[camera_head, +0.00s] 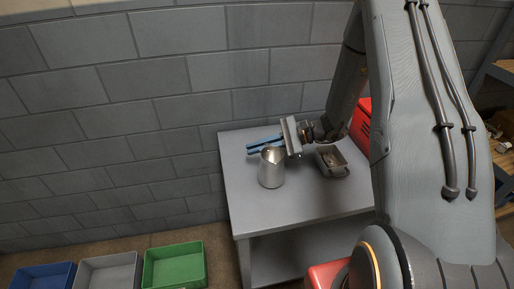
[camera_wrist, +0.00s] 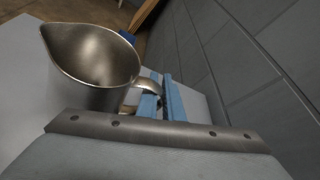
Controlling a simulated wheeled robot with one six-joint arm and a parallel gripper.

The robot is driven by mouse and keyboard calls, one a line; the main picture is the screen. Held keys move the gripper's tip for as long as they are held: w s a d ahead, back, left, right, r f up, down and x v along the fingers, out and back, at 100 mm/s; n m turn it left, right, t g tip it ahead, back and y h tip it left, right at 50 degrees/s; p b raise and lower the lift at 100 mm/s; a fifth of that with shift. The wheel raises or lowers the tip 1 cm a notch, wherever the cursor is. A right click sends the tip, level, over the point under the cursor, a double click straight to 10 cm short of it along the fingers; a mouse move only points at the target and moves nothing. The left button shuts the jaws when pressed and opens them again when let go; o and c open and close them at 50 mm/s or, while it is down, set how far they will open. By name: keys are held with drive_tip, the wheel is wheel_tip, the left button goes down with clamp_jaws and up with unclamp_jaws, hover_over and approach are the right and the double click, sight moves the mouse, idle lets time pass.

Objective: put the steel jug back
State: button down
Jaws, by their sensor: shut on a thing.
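The steel jug (camera_head: 271,172) is upright at the grey table, near its left part in the head view. I cannot tell whether its base touches the top. In the wrist view the jug (camera_wrist: 90,60) fills the upper left, with its spout to the left and its mouth open and empty. My gripper (camera_head: 249,148) reaches in from the right behind the jug. Its blue fingers (camera_wrist: 160,95) are shut on the jug's handle (camera_wrist: 148,86). The ends of the fingers are partly hidden.
The grey table (camera_head: 305,207) has free room in front of the jug. A small grey container (camera_head: 332,162) stands to the right. A red object (camera_head: 361,127) is behind my arm. Green (camera_head: 175,265), grey (camera_head: 110,272) and blue (camera_head: 43,277) bins are on the floor. A block wall stands behind.

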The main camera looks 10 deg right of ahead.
drive_tip(key=shift+f, duration=0.15)
drive_tip(key=c, duration=1.9)
unclamp_jaws()
drive_tip(key=shift+d+r, duration=0.2)
drive_tip(key=shift+d, duration=0.05)
drive_tip(key=b+v, duration=0.1)
drive_tip(key=v, duration=1)
drive_tip(key=shift+d+r, duration=0.1)
drive_tip(key=shift+d, duration=0.15)
